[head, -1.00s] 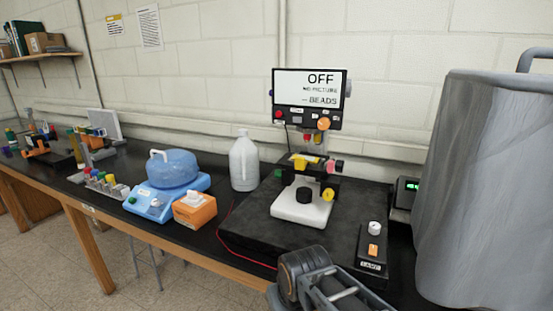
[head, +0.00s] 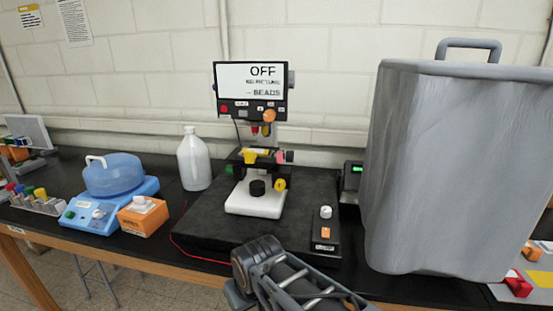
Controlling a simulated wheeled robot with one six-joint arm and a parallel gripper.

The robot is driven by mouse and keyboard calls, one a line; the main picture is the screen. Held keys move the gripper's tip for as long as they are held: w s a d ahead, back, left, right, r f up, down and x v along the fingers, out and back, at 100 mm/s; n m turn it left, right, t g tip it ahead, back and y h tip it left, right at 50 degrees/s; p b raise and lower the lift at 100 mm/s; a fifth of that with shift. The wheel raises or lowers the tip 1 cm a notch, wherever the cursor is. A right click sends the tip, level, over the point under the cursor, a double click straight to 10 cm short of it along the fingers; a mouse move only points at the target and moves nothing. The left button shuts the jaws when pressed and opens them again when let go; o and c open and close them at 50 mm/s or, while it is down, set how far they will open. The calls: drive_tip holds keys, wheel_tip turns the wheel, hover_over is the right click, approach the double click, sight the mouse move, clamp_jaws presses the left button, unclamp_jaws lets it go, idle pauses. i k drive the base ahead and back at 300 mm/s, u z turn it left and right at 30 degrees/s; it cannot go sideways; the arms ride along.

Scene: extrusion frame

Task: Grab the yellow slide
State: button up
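A microscope with a screen (head: 251,90) reading "OFF", "NO PICTURE" and "BEADS" stands on a black slab on the bench. A yellow knob (head: 280,184) sits lower on the right. Part of my arm shows at the bottom centre, in front of the slab and well short of the stage. My gripper's fingers are not visible.
A large grey covered shape (head: 450,170) stands close on the right. A small control box (head: 325,228) sits on the slab's front right. On the left are a white jug (head: 194,160), an orange box (head: 143,217) and a blue device (head: 108,203). A red wire crosses the slab's left edge.

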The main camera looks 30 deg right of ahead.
sight(250, 154)
drive_tip(key=u, duration=1.7)
drive_tip(key=i, duration=1.65)
drive_tip(key=z, duration=2.9)
